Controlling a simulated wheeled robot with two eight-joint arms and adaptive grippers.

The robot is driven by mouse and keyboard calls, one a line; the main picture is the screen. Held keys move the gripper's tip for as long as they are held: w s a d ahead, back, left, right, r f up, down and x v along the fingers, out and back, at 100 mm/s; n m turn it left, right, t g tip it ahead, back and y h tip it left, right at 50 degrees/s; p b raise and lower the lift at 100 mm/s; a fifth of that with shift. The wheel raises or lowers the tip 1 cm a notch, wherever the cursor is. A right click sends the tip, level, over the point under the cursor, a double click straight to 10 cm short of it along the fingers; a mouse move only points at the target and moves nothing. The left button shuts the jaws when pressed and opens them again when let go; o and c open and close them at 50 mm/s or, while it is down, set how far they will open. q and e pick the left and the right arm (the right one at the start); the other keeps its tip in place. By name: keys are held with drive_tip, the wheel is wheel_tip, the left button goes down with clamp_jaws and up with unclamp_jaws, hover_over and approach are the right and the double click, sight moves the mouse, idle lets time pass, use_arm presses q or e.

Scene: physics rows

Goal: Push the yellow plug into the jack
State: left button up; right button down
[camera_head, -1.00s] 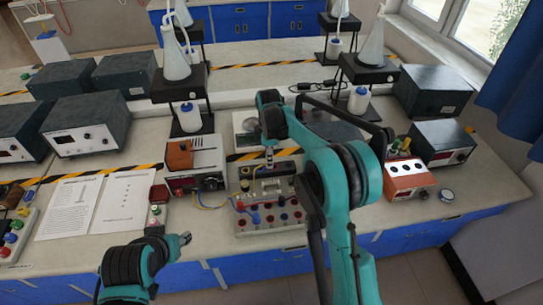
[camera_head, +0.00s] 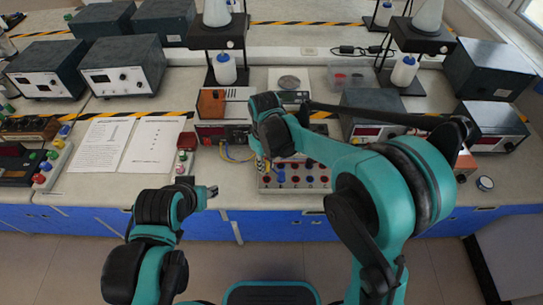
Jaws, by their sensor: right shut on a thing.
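The jack board (camera_head: 294,190) is a pale box with rows of red and dark sockets, standing near the front edge of the bench. My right gripper (camera_head: 262,166) points down at the left part of the board and is shut on the yellow plug, which is too small and covered to make out clearly. I cannot tell whether the plug touches a jack. My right arm hides the back of the board. My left gripper (camera_head: 211,191) is over the bench's front edge, left of the board and apart from it; its fingers are too small to read.
A power unit (camera_head: 212,136) with yellow and blue wires stands behind and left of the board. Printed sheets (camera_head: 130,145) lie further left. A grey meter box (camera_head: 370,117) stands behind my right arm. Bench surface is bare between the sheets and the front edge.

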sight(267, 173)
wheel_tip(267, 173, down, 3)
drive_tip(key=shift+w+r+b, duration=0.1)
drive_tip(key=shift+b, duration=0.6)
drive_tip(key=shift+f+b, duration=0.3)
drive_tip(key=shift+f, duration=0.2)
drive_tip(key=shift+f+b, duration=0.9)
drive_tip(key=shift+f, duration=0.3)
idle(1.0)
drive_tip(key=c, duration=0.9)
unclamp_jaws()
drive_tip(key=shift+r, duration=0.15)
drive_tip(key=shift+r+p, duration=2.45)
drive_tip(key=shift+r, duration=0.75)
